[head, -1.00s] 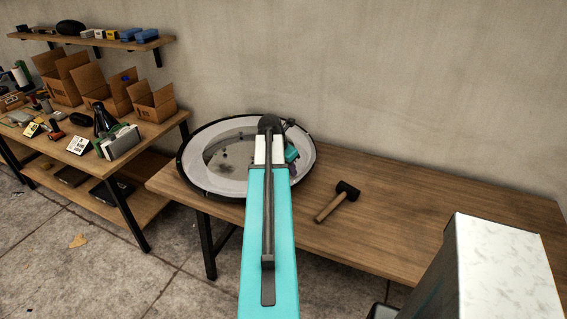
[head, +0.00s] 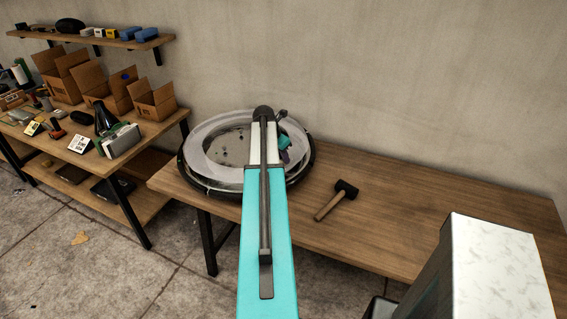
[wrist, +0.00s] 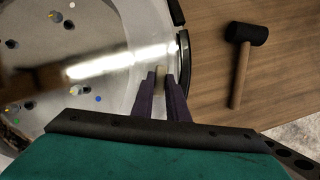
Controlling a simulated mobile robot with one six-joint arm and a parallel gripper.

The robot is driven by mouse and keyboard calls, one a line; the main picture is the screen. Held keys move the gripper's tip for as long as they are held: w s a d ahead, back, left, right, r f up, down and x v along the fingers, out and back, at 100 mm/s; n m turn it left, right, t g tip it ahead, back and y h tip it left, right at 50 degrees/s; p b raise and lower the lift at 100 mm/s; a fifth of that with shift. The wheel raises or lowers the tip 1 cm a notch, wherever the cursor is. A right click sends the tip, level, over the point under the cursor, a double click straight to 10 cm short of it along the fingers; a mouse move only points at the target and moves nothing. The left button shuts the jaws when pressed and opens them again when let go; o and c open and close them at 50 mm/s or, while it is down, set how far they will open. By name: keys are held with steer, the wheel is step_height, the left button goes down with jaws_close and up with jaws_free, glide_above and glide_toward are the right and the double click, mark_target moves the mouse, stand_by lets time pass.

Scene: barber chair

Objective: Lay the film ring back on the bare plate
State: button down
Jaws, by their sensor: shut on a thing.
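The film ring (head: 203,162) is a pale, translucent band over the round, black-rimmed base at the left end of the table. The bare plate (head: 230,143) is grey with several holes and shows through the ring's opening; it also shows in the wrist view (wrist: 55,45). My gripper (head: 284,145) is at the right side of the ring, partly behind my arm. In the wrist view, its two dark fingers (wrist: 161,82) are shut on the ring's band (wrist: 125,75). The ring sits off-centre from the rim, and I cannot tell how high above the plate it is.
A mallet (head: 337,200) lies on the wooden table (head: 430,220) right of the base. A workbench (head: 75,160) with boxes and tools stands at the left, under a wall shelf (head: 100,42). A pale block-like thing (head: 500,265) is at front right.

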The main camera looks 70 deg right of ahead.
steer(key=shift+f+p, duration=0.8)
steer(key=shift+f, duration=1.05)
steer(key=c, duration=1.7)
jaws_free()
steer(key=shift+c, duration=0.2)
steer(key=shift+r, duration=0.25)
steer(key=b+v, duration=0.3)
steer(key=v, duration=0.8)
steer(key=shift+a+r, duration=0.2)
steer(key=shift+r, duration=0.15)
steer(key=shift+w, duration=0.1)
